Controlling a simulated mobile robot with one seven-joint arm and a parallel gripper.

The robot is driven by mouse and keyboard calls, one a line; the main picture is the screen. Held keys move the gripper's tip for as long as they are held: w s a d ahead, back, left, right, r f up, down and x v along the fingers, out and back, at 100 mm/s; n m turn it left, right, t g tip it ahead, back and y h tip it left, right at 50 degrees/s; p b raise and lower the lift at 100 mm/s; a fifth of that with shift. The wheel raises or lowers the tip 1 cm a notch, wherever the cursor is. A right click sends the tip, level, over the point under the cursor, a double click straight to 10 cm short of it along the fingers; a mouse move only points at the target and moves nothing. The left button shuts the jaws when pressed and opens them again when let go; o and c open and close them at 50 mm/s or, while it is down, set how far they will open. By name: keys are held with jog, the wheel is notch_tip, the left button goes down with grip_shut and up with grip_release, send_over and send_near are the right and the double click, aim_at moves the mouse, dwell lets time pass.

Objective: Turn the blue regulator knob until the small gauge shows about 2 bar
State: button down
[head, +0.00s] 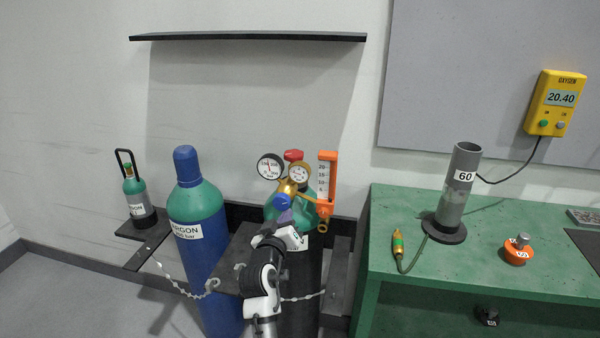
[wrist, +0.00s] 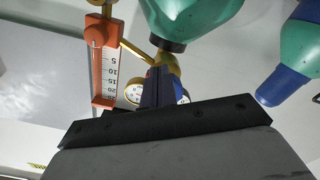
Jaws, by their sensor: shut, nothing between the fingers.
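The blue regulator knob (head: 282,202) sticks out at the front of the brass regulator (head: 288,187) on the dark cylinder with a green top. The small gauge (head: 299,174) is on the regulator's right side; its needle is too small to read. My gripper (head: 286,219) is shut and empty, its tips just below the knob in the picture; I cannot tell whether they touch it. In the wrist view my narrow gripper fingers (wrist: 158,88) point at the regulator and hide part of it. A white gauge face (wrist: 135,92) shows beside them.
A larger gauge (head: 270,167), a red knob (head: 293,155) and an orange flowmeter (head: 326,180) crowd the regulator. A blue argon cylinder (head: 200,240) stands left, with a chain (head: 180,287) in front. A green bench (head: 400,285) stands right. A black shelf (head: 250,37) hangs above.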

jog(key=shift+a+r, duration=0.1)
jog(key=shift+a, duration=0.1)
jog(key=shift+d+f+b+v, duration=0.1)
jog(key=shift+f+b+v, duration=0.05)
jog(key=shift+v, duration=0.85)
jog(key=shift+d+f+b+v, duration=0.1)
jog(key=shift+b+v, duration=0.05)
jog(key=shift+v, duration=0.8)
jog(key=shift+d+f+b+v, duration=0.1)
jog(key=shift+f+b+v, duration=0.05)
jog(key=shift+v, duration=0.85)
jog(key=shift+s, duration=0.1)
